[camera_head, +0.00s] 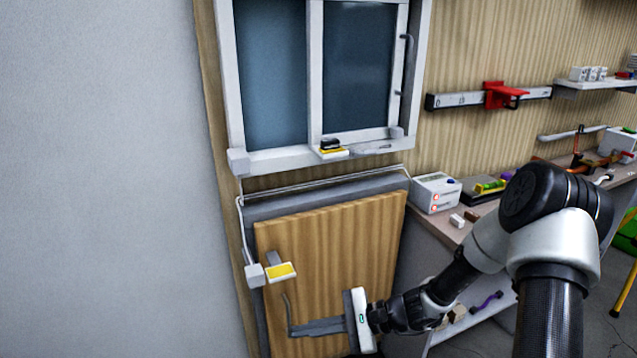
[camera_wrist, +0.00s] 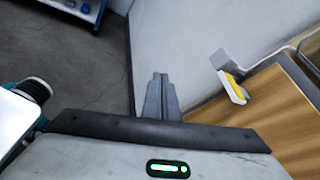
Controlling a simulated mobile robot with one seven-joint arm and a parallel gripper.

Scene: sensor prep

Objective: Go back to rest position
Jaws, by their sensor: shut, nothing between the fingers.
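My gripper (camera_head: 292,330) is low in front of the wooden door panel (camera_head: 335,235) in the head view, with its fingers pointing left. The fingers are together and hold nothing. In the wrist view the closed fingertips (camera_wrist: 160,78) stand against the pale wall and floor edge, with nothing between them. A thin grey handle (camera_head: 287,308) on the panel appears near the fingertips in the head view; I cannot tell the gap. A yellow and white sensor piece (camera_head: 281,271) is on the panel's left edge, and it also shows in the wrist view (camera_wrist: 233,87).
A white-framed window (camera_head: 312,80) is above, with a black, yellow and white piece (camera_head: 333,147) on its sill. A workbench with a white box (camera_head: 435,192) is at the right, beside my arm. Open grey floor (camera_wrist: 80,65) shows in the wrist view.

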